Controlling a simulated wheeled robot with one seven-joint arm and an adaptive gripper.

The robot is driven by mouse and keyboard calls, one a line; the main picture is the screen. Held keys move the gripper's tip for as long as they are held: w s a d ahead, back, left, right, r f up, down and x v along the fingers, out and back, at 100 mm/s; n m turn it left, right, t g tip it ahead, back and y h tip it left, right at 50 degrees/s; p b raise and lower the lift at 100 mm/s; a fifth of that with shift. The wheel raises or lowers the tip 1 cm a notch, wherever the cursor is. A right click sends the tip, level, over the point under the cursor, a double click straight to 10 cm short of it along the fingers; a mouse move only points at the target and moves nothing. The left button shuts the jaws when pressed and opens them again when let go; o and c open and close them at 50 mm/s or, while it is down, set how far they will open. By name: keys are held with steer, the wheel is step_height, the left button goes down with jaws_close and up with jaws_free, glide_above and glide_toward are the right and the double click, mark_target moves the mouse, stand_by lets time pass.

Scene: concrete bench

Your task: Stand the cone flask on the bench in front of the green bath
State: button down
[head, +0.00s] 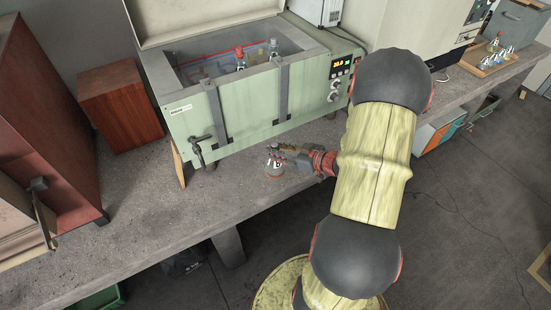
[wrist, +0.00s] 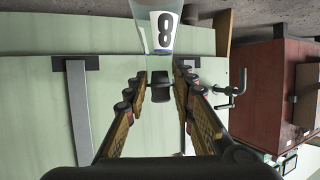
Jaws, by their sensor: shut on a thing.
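The cone flask (head: 274,168) is clear glass with a label and a dark stopper. In the head view it is upright in front of the green bath (head: 237,120), at or just above the bench (head: 190,200); I cannot tell if its base touches. In the wrist view, where the scene appears upside down, the flask (wrist: 161,30) carries a white label with an 8. My gripper (head: 277,149) reaches in from the right and is shut around its neck by the stopper; its fingertips also show in the wrist view (wrist: 160,78). The bath's front fills much of that view.
Bottles (head: 240,57) stand inside the open bath. A drain tap (head: 199,150) sticks out at its front left. A wooden block (head: 120,104) and a red-brown cabinet (head: 45,120) stand to the left. A tray of flasks (head: 490,58) is far right. Bench left of the flask is clear.

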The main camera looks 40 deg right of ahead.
steer(key=w+d+f+b, duration=0.3)
steer(key=w+f+b, duration=0.1)
steer(key=f, duration=0.5)
steer(key=shift+w, duration=0.5)
steer(key=shift+f, duration=0.1)
steer(key=shift+f, duration=0.1)
steer(key=c, duration=1.5)
jaws_free()
steer(key=shift+f, duration=0.1)
